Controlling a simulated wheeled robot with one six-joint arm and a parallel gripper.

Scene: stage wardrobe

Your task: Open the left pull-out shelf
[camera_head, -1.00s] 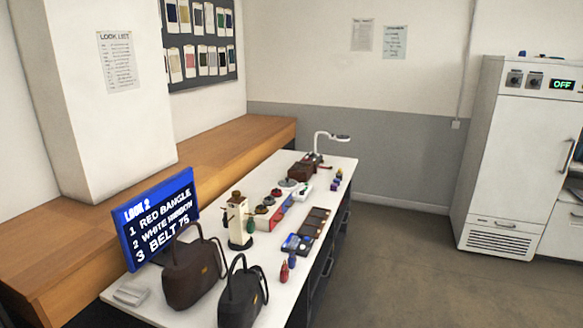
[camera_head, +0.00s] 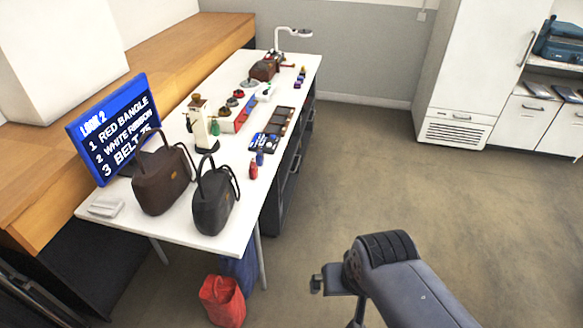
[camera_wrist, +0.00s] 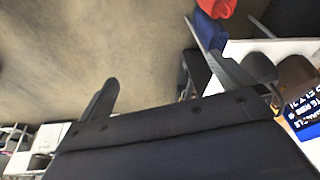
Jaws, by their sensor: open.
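A dark unit (camera_head: 283,185) with handles on its front stands under the right side of the white table (camera_head: 210,228) in the head view. Another set of low white fronts (camera_head: 528,117) with handles sits at the far right, below an open shelf. I cannot tell which of these is the left pull-out shelf; no shelf is clearly seen pulled out. My gripper (camera_wrist: 150,49) is open and empty in the wrist view, with bare floor between its fingers. It is apart from the table and all handles. In the head view my arm is at the lower right.
The table carries two dark bags (camera_head: 163,185), a blue screen (camera_head: 118,130) and small items. A red bag (camera_head: 222,302) and a blue one hang or stand below its near end. A tall white cabinet (camera_head: 468,70) stands at the back. The floor (camera_head: 385,170) between is clear.

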